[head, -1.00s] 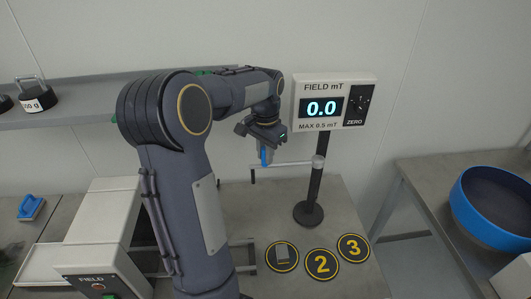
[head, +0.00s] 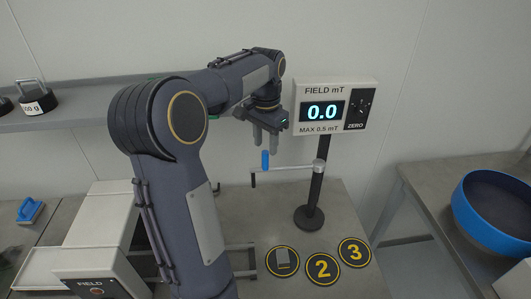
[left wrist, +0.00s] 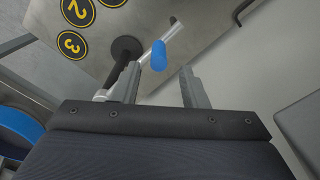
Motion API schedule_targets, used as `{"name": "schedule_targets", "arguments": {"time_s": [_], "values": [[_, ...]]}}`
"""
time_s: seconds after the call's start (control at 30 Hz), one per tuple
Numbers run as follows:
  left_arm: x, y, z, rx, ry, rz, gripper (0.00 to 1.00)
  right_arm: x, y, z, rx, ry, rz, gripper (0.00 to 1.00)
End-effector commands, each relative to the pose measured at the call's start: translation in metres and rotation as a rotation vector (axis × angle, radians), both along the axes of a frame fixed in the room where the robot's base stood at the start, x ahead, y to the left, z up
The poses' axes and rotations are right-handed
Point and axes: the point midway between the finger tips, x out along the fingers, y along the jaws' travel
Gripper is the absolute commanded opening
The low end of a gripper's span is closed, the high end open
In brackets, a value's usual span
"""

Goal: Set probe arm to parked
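The probe arm (head: 290,169) is a thin pale horizontal bar on a black stand (head: 312,200). It points left from the post, with a blue upright handle (head: 265,160) near its outer end and a dark tip hanging down. My left gripper (head: 267,152) is above and close to the blue handle, fingers pointing down, open and empty. In the left wrist view, the blue handle (left wrist: 159,55) shows beyond the gap between the two open fingers (left wrist: 160,85), apart from them. My right gripper is not in view.
The field meter (head: 335,108) reads 0.0 behind the stand. Round pads marked 2 (head: 322,268) and 3 (head: 354,251) lie on the table, with a small grey block (head: 283,258) on another pad. A blue-rimmed bowl (head: 465,205) stands at right.

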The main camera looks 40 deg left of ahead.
Motion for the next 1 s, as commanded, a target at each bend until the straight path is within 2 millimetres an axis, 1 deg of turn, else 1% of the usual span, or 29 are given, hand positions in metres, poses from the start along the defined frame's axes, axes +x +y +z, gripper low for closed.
{"name": "schedule_targets", "arguments": {"time_s": [0.03,0.1,0.23,0.83,0.93,1.0], "values": [[0.001,0.0,0.008,0.001,-0.004,0.0,0.4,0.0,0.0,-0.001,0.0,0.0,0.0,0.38],[0.001,0.0,0.017,0.002,-0.003,0.0,0.4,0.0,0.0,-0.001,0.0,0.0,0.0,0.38],[0.0,0.0,0.026,0.001,-0.002,0.001,0.4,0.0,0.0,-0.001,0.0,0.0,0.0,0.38],[-0.001,0.0,0.027,0.0,-0.001,0.001,0.4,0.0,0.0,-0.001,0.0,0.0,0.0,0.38],[-0.004,-0.007,0.029,-0.009,-0.017,0.001,0.4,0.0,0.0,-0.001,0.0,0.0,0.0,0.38],[-0.011,-0.018,0.031,-0.023,-0.046,0.0,0.4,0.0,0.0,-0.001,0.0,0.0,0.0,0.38]]}}
